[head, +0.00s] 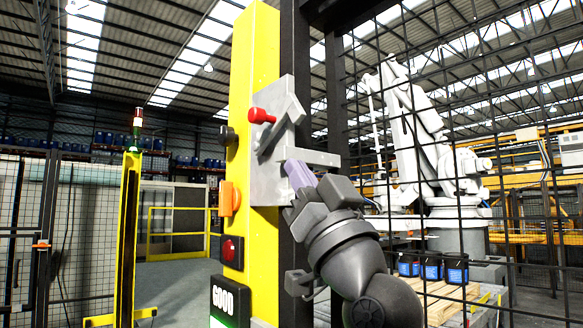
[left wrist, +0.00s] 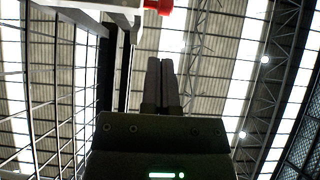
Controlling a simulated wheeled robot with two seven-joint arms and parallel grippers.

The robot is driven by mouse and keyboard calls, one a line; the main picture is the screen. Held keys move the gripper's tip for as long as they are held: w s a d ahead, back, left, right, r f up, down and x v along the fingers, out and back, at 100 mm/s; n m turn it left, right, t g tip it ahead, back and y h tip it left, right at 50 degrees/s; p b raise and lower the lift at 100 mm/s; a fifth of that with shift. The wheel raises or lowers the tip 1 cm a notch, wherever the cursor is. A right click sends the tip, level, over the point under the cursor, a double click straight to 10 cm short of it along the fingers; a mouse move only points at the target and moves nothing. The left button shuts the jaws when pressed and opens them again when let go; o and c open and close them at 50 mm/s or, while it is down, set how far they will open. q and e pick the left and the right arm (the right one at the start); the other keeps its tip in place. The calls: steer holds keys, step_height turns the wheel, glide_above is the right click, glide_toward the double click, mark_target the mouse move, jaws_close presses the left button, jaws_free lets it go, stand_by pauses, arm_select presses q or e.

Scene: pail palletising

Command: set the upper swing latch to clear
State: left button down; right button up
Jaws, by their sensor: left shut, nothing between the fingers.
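The upper swing latch (head: 279,128) is a grey slanted arm with a red knob (head: 262,115), mounted on a grey plate on the yellow post. The knob sits at the left of the latch, and it also shows at the top edge of the left wrist view (left wrist: 160,6). My left gripper (head: 291,164) is below the latch, its fingers pointing up and left in front of the plate's lower part. Its fingers are together and empty, as the left wrist view also shows (left wrist: 161,62). The knob is apart from the fingertips. My right gripper is in neither view.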

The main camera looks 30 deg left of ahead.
mark_target(264, 116)
arm_select(q)
steer(key=p+x, duration=0.5)
steer(key=x, duration=0.5)
steer(key=shift+a+f, duration=0.15)
steer(key=shift+f, duration=0.05)
steer(key=shift+w+a, duration=0.15)
steer(key=shift+a, duration=0.1)
steer(key=shift+r+p, duration=0.15)
steer(key=shift+p, duration=0.2)
steer(key=shift+r+g+h+p, duration=0.4)
steer(key=shift+r+h, duration=0.15)
steer(key=shift+h, duration=0.15)
steer(key=shift+w+a+r+p, duration=0.1)
steer(key=shift+a+r+p, duration=0.15)
steer(key=shift+r, duration=0.35)
steer(key=shift+w+a+r+p, duration=0.1)
steer(key=shift+a+r+p, duration=0.15)
steer(key=shift+r, duration=0.3)
